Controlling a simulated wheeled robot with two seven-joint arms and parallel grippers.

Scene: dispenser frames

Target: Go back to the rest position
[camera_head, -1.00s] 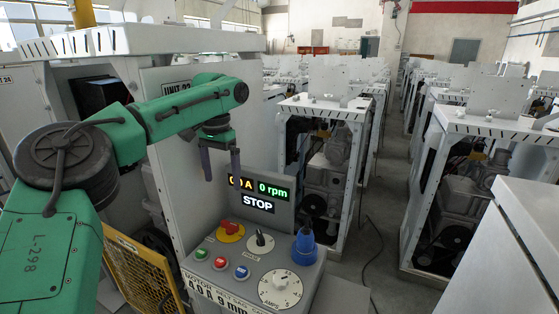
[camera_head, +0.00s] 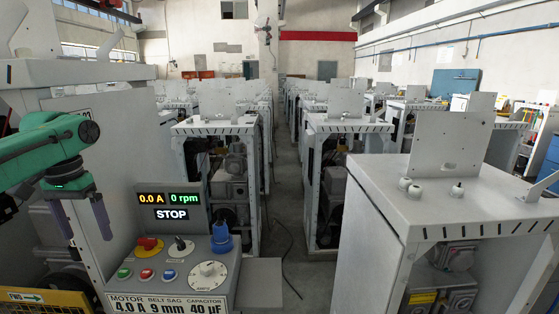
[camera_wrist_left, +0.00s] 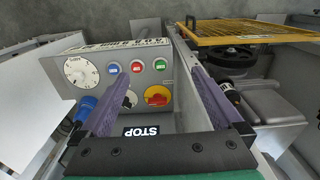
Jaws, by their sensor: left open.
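My left gripper (camera_head: 86,218) hangs at the left of the head view on my green arm, in front of the grey cabinet (camera_head: 120,180). Its two grey-purple fingers are apart and nothing is between them. The control panel (camera_head: 222,268) is to its right, with red, green and blue buttons, a dial and a blue connector (camera_head: 222,238). The display (camera_head: 170,205) reads 0.0 A, 0 rpm and STOP. In the left wrist view the fingers (camera_wrist_left: 155,95) spread over the panel, with the red-yellow switch (camera_wrist_left: 158,97) seen between them, apart from them. My right gripper is not in view.
A white dispenser frame (camera_head: 420,195) stands close at the right. More frames (camera_head: 215,130) stand in rows behind, with an aisle between them. A black cable (camera_head: 285,262) lies on the floor. A yellow mesh guard (camera_wrist_left: 250,32) is beside the panel.

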